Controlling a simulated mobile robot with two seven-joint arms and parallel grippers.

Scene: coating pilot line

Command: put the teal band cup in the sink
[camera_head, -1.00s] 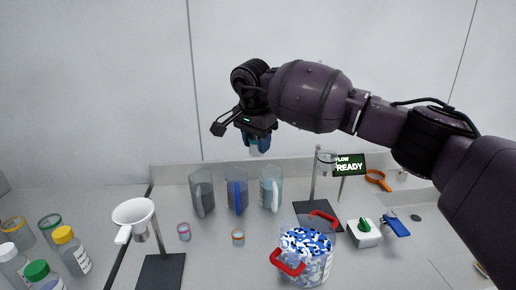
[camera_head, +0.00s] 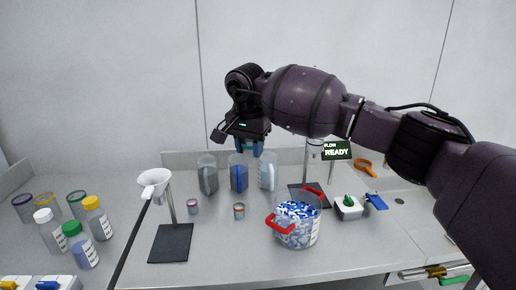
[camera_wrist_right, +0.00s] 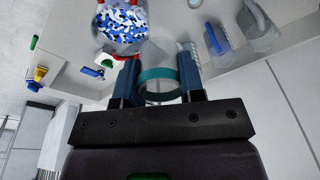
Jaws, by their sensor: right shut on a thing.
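My right gripper (camera_head: 248,147) is high over the back of the bench, above the row of pitchers. In the right wrist view its blue fingers (camera_wrist_right: 158,82) are shut on the teal band cup (camera_wrist_right: 160,74), a clear cup with a teal ring. In the head view the cup shows only as a small pale piece below the fingers (camera_head: 258,150). My left gripper is in neither view. No sink basin can be made out for sure; a small dark round opening (camera_head: 399,201) lies in the bench at the right.
Pitchers (camera_head: 238,175) stand below the gripper. A red-handled pot of blue and white pieces (camera_head: 297,228) stands in front. A white funnel on a stand (camera_head: 154,183) and bottles (camera_head: 80,245) are at the left.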

